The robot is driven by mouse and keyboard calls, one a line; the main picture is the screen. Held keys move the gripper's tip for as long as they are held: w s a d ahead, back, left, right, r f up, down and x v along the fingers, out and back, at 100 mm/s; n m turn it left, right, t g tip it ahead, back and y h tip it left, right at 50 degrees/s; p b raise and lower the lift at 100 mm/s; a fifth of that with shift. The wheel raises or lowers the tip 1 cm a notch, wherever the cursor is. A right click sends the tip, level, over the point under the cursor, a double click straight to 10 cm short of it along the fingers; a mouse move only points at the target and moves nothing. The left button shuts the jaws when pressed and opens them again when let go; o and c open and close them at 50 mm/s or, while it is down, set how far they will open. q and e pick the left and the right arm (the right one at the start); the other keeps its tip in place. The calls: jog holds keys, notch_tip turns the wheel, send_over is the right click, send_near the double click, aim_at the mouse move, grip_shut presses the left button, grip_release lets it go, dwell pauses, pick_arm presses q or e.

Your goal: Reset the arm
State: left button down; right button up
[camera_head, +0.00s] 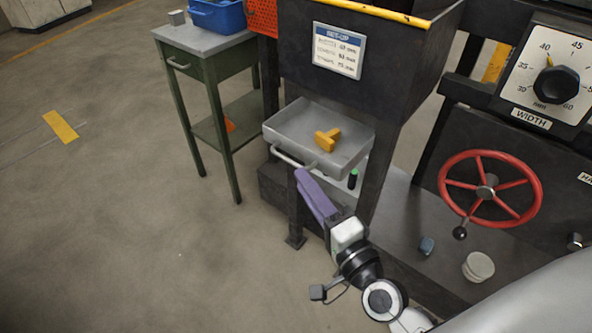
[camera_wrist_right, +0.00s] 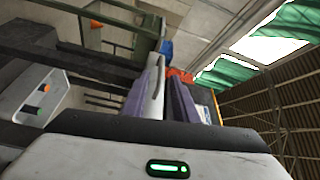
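My right gripper (camera_head: 299,174) has purple fingers and reaches up from the lower middle of the head view. Its tips are close to the front handle (camera_head: 290,158) of a grey tray (camera_head: 283,127); I cannot tell whether they touch it. In the right wrist view the two purple fingers (camera_wrist_right: 160,98) stand apart, with a grey strip showing between them that I cannot place for sure. A yellow T-shaped piece (camera_head: 327,139) lies in the tray. My left gripper is not in view.
A green side table (camera_head: 207,42) with a blue bin (camera_head: 217,15) stands at the back left. The dark machine with a red handwheel (camera_head: 489,190) and a WIDTH dial (camera_head: 556,84) is at right. The floor at left is clear.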

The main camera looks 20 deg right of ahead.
jog(key=shift+s+d, duration=0.1)
jog(key=shift+s, duration=0.8)
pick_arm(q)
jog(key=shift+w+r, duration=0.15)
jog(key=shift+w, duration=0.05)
